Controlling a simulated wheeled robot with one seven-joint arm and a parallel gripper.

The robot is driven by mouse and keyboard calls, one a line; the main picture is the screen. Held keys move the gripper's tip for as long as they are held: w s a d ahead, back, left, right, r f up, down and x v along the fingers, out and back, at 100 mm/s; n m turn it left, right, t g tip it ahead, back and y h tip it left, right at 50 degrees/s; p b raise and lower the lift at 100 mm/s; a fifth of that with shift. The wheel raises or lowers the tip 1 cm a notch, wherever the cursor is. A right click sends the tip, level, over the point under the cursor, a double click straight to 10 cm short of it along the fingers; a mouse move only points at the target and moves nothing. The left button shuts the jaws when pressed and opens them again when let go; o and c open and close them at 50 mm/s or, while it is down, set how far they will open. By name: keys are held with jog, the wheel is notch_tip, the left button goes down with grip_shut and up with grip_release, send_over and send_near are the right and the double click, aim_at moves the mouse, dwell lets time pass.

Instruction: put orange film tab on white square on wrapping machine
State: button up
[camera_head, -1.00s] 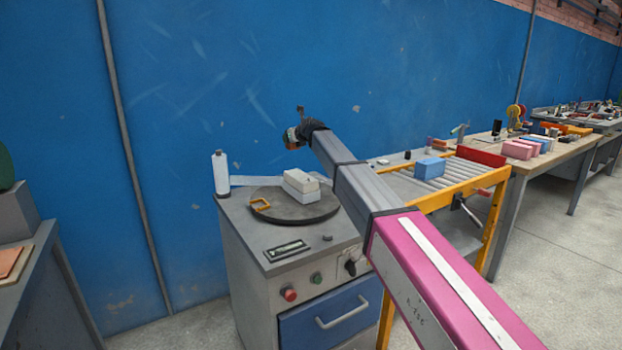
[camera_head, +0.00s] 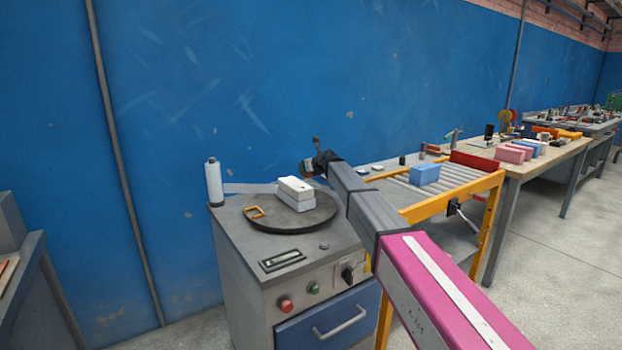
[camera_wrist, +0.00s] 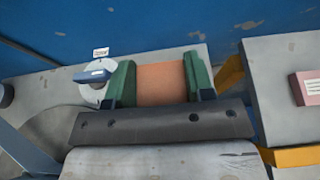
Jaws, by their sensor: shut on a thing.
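My gripper (camera_wrist: 160,90) has green fingers, shut on a flat orange piece in the wrist view, which looks like the orange film tab (camera_wrist: 162,76). In the head view my gripper (camera_head: 308,168) is small and dark, beyond the right rear of the turntable, and the tab cannot be made out there. The wrapping machine (camera_head: 232,228) is a grey cabinet with a dark round turntable (camera_head: 280,222). Two stacked white boxes (camera_head: 296,186) and an orange square outline (camera_head: 254,212) are on the turntable. I cannot clearly pick out the white square.
A white film roll (camera_head: 214,184) stands at the machine's back left. A yellow-framed roller conveyor (camera_head: 400,188) with a blue box (camera_head: 424,173) is on the right. The blue wall (camera_head: 250,80) rises behind. In the wrist view a pale disc (camera_wrist: 94,94) carries a blue piece (camera_wrist: 92,75).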

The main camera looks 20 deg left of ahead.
jog(key=shift+w+d+f, duration=0.5)
jog(key=shift+d+f, duration=0.1)
jog(key=shift+d, duration=0.15)
jog(key=shift+f, duration=1.9)
jog(key=shift+f, duration=0.1)
jog(key=o, duration=0.9)
jog(key=shift+o, duration=0.2)
jog(key=v, duration=1.2)
jog(key=shift+w, duration=0.1)
